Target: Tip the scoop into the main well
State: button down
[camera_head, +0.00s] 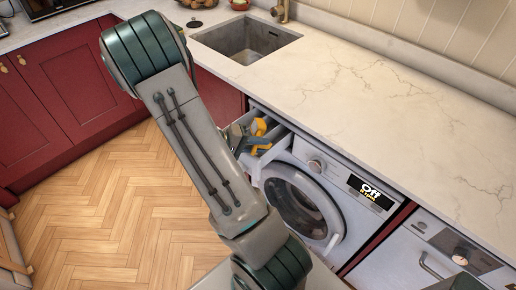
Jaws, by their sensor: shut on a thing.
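A yellow scoop (261,128) shows beside my gripper (247,141), partly hidden by it and by my arm. My gripper is shut on the scoop, over the pulled-out detergent drawer (281,147) at the washing machine's upper left. I cannot tell how far the scoop is tilted or whether it holds powder. The main well is inside the drawer, but the scoop, gripper and arm hide most of the inside, so its compartments cannot be made out.
The washing machine (325,163) has a shut round door (302,208) and a display reading "Off". A pale countertop (370,90) overhangs it, with a sink (245,40) to the left. Red cabinets (65,85) line the left. The wood floor (120,200) is clear.

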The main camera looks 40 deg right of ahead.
jog(key=shift+f+g+h+b, duration=0.25)
jog(key=shift+g+h+b, duration=0.45)
jog(key=shift+h+b, duration=0.9)
jog(key=shift+b, duration=0.45)
jog(key=shift+r, duration=0.2)
